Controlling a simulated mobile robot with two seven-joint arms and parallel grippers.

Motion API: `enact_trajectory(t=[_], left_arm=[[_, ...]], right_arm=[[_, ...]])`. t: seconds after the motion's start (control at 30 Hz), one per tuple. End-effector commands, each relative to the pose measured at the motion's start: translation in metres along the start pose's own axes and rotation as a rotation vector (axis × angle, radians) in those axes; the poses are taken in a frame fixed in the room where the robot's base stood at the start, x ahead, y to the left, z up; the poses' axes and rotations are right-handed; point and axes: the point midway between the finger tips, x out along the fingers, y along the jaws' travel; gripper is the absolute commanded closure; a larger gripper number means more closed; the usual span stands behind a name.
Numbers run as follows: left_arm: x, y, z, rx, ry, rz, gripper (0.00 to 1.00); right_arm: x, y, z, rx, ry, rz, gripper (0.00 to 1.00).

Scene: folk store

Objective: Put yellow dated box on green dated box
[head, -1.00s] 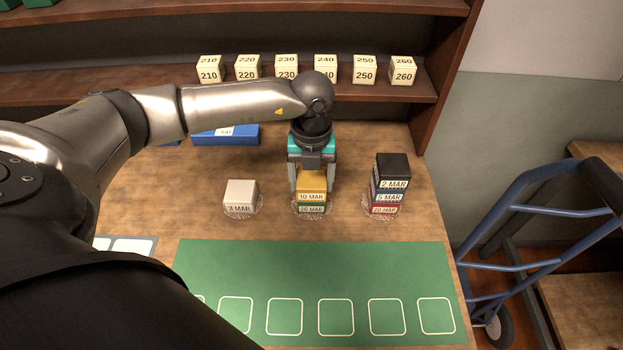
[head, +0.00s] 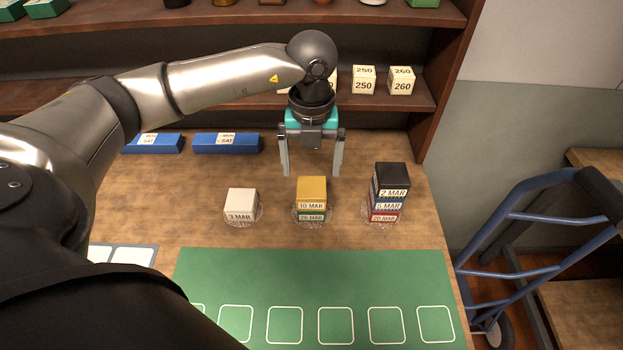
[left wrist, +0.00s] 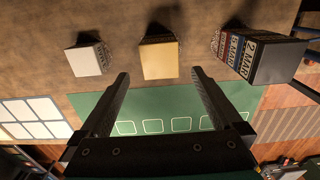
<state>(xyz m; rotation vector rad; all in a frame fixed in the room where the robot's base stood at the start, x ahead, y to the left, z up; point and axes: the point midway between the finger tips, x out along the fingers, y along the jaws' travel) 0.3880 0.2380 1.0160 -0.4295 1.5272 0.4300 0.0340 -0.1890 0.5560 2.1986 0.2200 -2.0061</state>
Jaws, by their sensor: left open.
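The yellow box (head: 311,190), labelled 10 MAR, sits on top of the green box (head: 311,216), labelled 26 MAR. The green box rests on a round clear coaster. In the left wrist view the yellow box (left wrist: 159,60) shows from above and hides the green box. My left gripper (head: 311,172) is open and empty, above and behind the stack, apart from it. Its two fingers also show in the left wrist view (left wrist: 160,75). My right gripper is not in view.
A white 3 MAR box (head: 240,203) stands to the left. A stack of black (head: 391,178), blue (head: 387,202) and red (head: 385,214) boxes stands to the right. A green mat (head: 320,275) lies in front. Shelves with numbered cream boxes (head: 363,82) are behind.

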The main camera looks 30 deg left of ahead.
Motion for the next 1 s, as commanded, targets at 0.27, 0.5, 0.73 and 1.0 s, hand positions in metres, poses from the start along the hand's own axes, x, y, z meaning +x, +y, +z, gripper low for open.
enact_trajectory(t=[0.27,0.5,0.73,1.0], left_arm=[[-0.04,0.0,0.0,-0.001,-0.001,-0.001,0.0],[-0.044,0.0,0.0,-0.001,0.001,0.001,0.0],[-0.044,0.0,0.0,-0.001,0.0,0.0,0.0],[-0.043,0.0,0.0,-0.001,0.001,0.0,0.0]], right_arm=[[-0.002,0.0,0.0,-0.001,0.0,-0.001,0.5],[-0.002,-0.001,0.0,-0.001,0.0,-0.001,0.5],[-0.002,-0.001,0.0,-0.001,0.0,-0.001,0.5],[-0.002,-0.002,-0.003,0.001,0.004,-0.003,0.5]])
